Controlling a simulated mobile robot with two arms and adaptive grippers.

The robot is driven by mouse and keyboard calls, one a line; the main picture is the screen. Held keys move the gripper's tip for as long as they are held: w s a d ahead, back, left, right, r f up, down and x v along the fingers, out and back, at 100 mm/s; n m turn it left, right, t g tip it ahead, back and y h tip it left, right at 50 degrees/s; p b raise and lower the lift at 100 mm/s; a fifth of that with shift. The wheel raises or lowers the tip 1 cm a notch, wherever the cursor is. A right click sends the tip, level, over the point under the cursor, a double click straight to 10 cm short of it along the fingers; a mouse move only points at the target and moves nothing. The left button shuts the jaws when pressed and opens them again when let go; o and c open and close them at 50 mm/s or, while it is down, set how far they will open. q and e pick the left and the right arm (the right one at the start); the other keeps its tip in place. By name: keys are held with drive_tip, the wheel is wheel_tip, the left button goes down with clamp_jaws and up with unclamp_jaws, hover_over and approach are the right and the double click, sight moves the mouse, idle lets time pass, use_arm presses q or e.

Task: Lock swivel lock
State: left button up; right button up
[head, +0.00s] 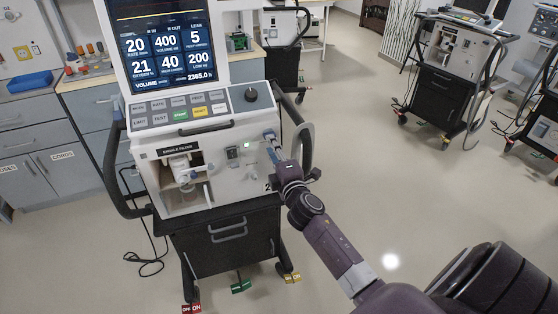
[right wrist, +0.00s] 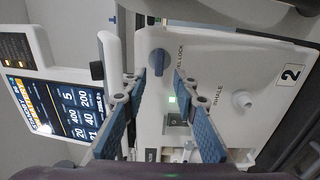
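The swivel lock is a blue knob (right wrist: 157,62) on the white front panel of the ventilator (head: 218,165). In the right wrist view its printed label reads partly "EL LOCK". My right gripper (right wrist: 158,76) is open, its two blue fingers apart with the knob between and just beyond the tips. I cannot tell whether a finger touches it. My left gripper is not in view.
A green-lit switch (right wrist: 176,114) and a white port (right wrist: 243,100) are near the fingers. A black side handle (head: 299,140) stands close to the right gripper. A lit screen (head: 166,45) is above the panel. Open floor lies to the right, with other ventilators (head: 452,62) beyond.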

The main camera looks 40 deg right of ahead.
drive_tip(key=v, duration=0.7)
drive_tip(key=shift+s+a, duration=0.2)
drive_tip(key=shift+s, duration=0.2)
